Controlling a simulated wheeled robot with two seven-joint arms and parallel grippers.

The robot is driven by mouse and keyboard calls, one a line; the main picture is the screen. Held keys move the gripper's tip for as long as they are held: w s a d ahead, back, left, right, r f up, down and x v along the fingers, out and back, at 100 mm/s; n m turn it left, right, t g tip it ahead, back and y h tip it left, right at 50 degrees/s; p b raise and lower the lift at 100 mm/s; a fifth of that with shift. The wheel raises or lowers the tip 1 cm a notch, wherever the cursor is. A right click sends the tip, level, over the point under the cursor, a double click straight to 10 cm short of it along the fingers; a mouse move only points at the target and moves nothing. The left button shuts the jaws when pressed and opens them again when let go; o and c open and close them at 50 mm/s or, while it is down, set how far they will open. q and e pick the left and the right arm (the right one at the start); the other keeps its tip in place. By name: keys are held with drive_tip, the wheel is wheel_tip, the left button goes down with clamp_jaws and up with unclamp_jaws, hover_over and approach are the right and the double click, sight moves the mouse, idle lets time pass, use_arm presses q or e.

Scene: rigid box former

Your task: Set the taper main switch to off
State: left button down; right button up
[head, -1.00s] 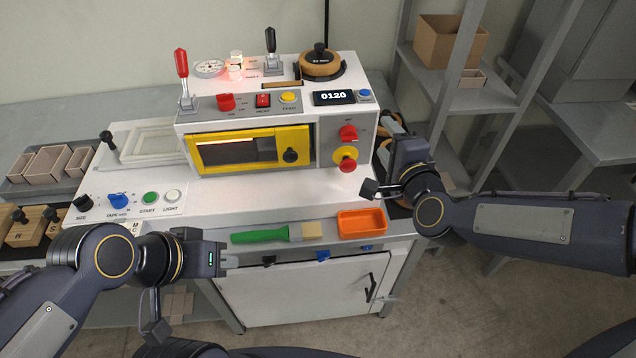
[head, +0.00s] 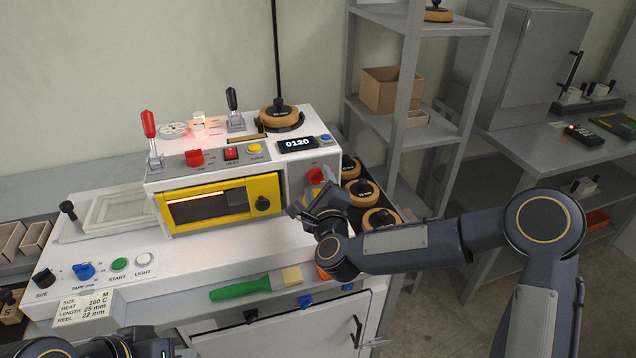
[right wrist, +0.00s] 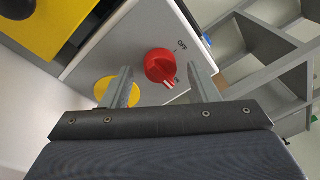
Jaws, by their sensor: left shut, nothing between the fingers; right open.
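The taper main switch is a red rotary knob (right wrist: 159,66) on the grey side panel of the taper (head: 240,150). In the right wrist view its white pointer mark points down and right, away from the OFF label (right wrist: 182,44) at its upper right. My left gripper (head: 170,347) is shut and empty at the bottom left, partly cut off.
A yellow disc (right wrist: 116,92) lies beside the knob, partly behind a finger. Tape reels (head: 362,191) stand right of the taper. A green-handled brush (head: 240,289) lies on the front ledge. A shelf (head: 400,60) stands behind.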

drive_tip(key=shift+w, duration=0.15)
drive_tip(key=c, duration=1)
drive_tip(key=shift+f+n+b, duration=0.2)
drive_tip(key=shift+n+b, duration=0.4)
drive_tip(key=shift+b, duration=0.45)
drive_tip(key=n+b, duration=0.3)
drive_tip(key=n+t+b, duration=0.1)
drive_tip(key=n+b, duration=0.3)
drive_tip(key=shift+f+y, duration=0.1)
drive_tip(key=shift+y, duration=0.3)
drive_tip(key=n+b, duration=0.4)
drive_tip(key=n, duration=0.2)
drive_tip(key=shift+d+y, duration=0.1)
drive_tip(key=shift+y, duration=0.3)
drive_tip(key=shift+r+n+y+b, duration=0.1)
drive_tip(key=shift+n+y+b, duration=0.25)
drive_tip(key=shift+n, duration=0.95)
drive_tip(key=shift+r+n+y+b, duration=0.15)
drive_tip(key=shift+n+b, duration=0.35)
drive_tip(key=shift+n, duration=0.8)
